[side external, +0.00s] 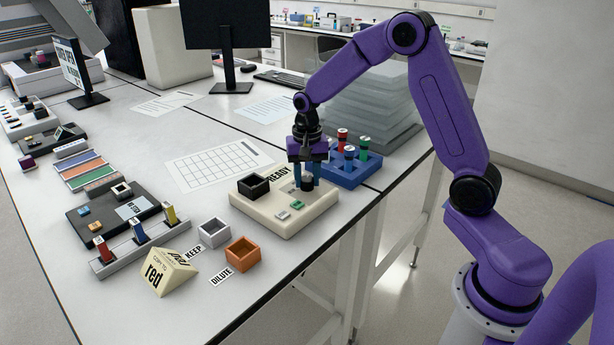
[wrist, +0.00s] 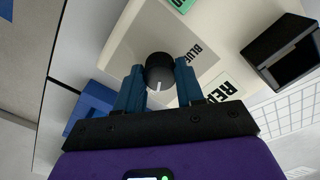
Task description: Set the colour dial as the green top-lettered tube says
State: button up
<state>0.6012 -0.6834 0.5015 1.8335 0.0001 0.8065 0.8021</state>
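The colour dial is a dark round knob (wrist: 160,72) with a white pointer mark, on a cream box (side external: 262,213). In the wrist view the mark points toward my palm, and the word BLUE stands on the panel right of the knob. My gripper (side external: 306,180) points down at the box, its blue fingers (wrist: 160,70) close against both sides of the knob; I see no clear gap. A green tube (side external: 363,146) with a white top stands in the blue rack (side external: 345,177), beside a red tube (side external: 342,137) and a blue tube (side external: 349,158). Its lettering is too small to read.
Left are a grey bin (side external: 214,232), an orange bin (side external: 242,252) and a wedge sign reading red (side external: 163,272). Clear stacked trays (side external: 372,105) stand behind the rack.

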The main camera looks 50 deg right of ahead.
aim_at(307, 179)
jog(key=shift+n, duration=0.4)
jog(key=n, duration=0.4)
jog(key=shift+n, duration=0.4)
jog(key=n, duration=0.6)
dwell(0.4)
jog(key=o, duration=1)
jog(key=shift+o, duration=0.2)
notch_tip(307, 179, up, 18)
jog(key=shift+f, duration=0.25)
jog(key=shift+a, duration=0.1)
